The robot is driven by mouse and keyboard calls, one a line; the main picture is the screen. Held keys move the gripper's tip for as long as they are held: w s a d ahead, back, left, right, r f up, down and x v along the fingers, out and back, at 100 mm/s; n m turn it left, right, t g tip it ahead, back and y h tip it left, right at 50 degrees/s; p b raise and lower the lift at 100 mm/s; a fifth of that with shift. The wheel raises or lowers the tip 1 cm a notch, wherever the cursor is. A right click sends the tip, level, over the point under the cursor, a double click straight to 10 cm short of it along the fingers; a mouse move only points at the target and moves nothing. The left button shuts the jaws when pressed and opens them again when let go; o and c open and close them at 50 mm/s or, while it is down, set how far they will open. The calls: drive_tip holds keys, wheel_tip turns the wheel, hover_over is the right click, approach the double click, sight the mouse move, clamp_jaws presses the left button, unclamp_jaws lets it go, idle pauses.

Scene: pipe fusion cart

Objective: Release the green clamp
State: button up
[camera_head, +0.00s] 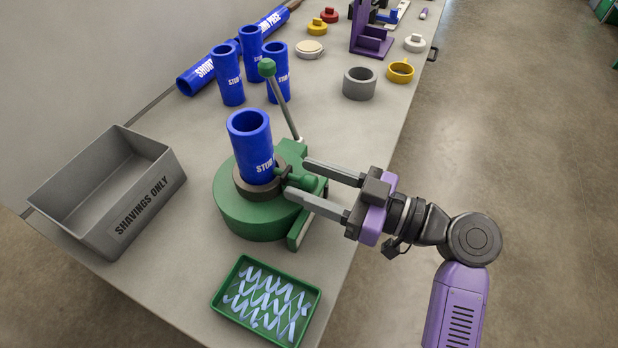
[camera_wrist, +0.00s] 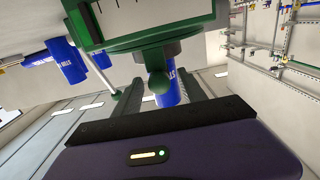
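The green clamp (camera_head: 256,215) is a round green base with a dark collar, standing on the bench. A blue stub (camera_head: 249,140) stands upright in its collar. A lever with a green ball knob (camera_head: 267,68) rises from the clamp, tilted to the left. My gripper (camera_head: 299,178) is open at the clamp's right side, one finger on either side of a small green handle (camera_head: 298,179). In the wrist view, a round green knob (camera_wrist: 158,83) shows between the two fingers, with the clamp (camera_wrist: 130,30) above it. I cannot tell whether the fingers touch the handle.
A grey "SHAVINGS ONLY" bin (camera_head: 107,190) stands left of the clamp. A green tray (camera_head: 266,302) of pale curled shavings lies in front. Several blue stubs (camera_head: 228,75) stand behind, near a long blue pipe (camera_head: 205,75). A grey ring (camera_head: 359,84) and a yellow ring (camera_head: 400,71) lie farther back.

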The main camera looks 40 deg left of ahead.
drive_tip(key=b+v, duration=0.1)
drive_tip(key=v, duration=0.6)
drive_tip(key=shift+w+d+b, duration=0.15)
drive_tip(key=shift+d+b, duration=0.2)
drive_tip(key=shift+d, duration=0.05)
idle(0.3)
